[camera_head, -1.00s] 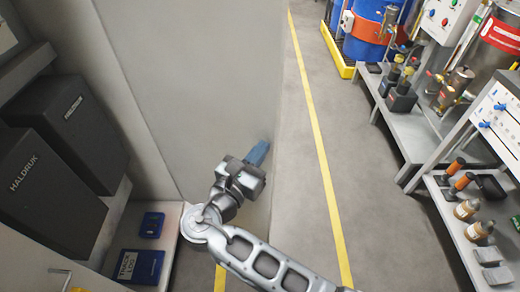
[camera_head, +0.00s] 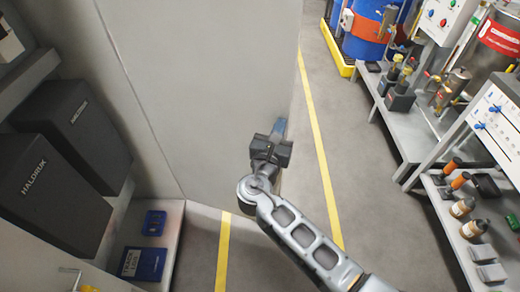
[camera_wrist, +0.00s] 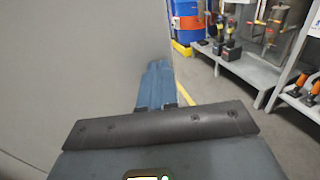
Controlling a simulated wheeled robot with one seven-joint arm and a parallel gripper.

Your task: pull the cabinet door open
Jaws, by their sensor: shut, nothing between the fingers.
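The cabinet door (camera_head: 200,90) is a large plain grey panel standing open, to the right of the cabinet's interior. Its free edge runs down beside the aisle. My gripper (camera_head: 279,127) is at the door's near face, close to that free edge, with its blue fingers shut and empty. In the wrist view the fingers (camera_wrist: 156,85) lie along the right edge of the door (camera_wrist: 80,60); I cannot tell whether they touch it. No door handle shows in either view.
Black HALDRUK cases (camera_head: 50,185) and blue items (camera_head: 142,263) sit on cabinet shelves at left. The grey floor with a yellow line (camera_head: 322,160) is clear to the right. Workbenches (camera_head: 405,135) and a blue drum (camera_head: 368,35) stand beyond.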

